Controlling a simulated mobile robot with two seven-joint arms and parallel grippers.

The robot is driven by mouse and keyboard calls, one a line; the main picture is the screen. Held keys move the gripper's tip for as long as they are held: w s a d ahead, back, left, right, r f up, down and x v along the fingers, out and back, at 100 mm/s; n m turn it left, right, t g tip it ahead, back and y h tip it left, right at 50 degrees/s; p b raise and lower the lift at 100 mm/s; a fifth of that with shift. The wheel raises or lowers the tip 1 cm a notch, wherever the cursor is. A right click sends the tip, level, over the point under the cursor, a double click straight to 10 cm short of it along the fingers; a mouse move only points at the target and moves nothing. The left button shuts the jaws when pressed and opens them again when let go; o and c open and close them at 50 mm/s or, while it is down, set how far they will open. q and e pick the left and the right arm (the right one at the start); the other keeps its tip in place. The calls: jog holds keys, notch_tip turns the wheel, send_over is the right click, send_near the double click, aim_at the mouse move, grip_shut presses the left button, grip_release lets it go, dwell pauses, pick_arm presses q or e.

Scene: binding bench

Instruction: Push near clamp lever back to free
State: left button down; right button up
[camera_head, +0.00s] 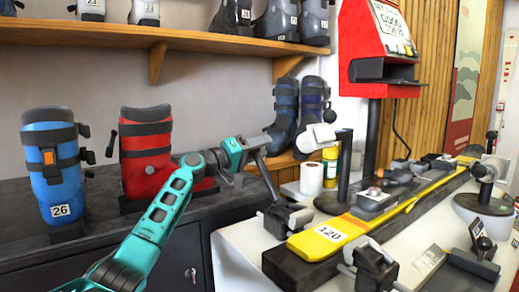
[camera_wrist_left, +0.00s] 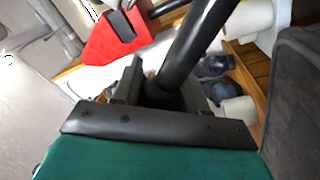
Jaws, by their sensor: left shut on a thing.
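A yellow ski (camera_head: 327,233) tagged 120 lies along the bench, over a dark block at its near end. The near clamp (camera_head: 284,219) sits beside the ski's near end. Its grey lever (camera_head: 267,178) rises from it, tilted up and left. My left gripper (camera_head: 251,144) is at the lever's upper end. In the left wrist view the gripper (camera_wrist_left: 163,92) is shut around a dark bar (camera_wrist_left: 192,48), which seems to be this lever. The exact contact is hidden between the fingers. My right gripper does not show.
A second clamp body (camera_head: 372,266) stands at the ski's front side. A paper roll (camera_head: 312,178) and a round-based stand (camera_head: 337,200) are behind the clamp. Blue (camera_head: 52,170) and red (camera_head: 146,155) boots stand on the dark cabinet at left. A red machine (camera_head: 372,50) stands behind.

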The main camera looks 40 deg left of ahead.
pick_arm(q)
jog(key=shift+w+d+f+g, duration=0.1)
jog(key=shift+d+f+g, duration=0.15)
jog(key=shift+f, duration=0.35)
jog(key=shift+d+f+g, duration=0.15)
jog(key=shift+d+f, duration=0.2)
jog(key=shift+f, duration=0.2)
jog(key=c, duration=0.9)
grip_release()
jog(key=shift+r, duration=0.1)
jog(key=shift+o, duration=1.3)
jog(key=shift+a+r, duration=0.1)
jog(key=shift+r, duration=0.2)
jog(key=shift+a, duration=0.1)
jog(key=v, duration=1.3)
jog(key=shift+f, duration=0.2)
jog(key=shift+c, duration=0.2)
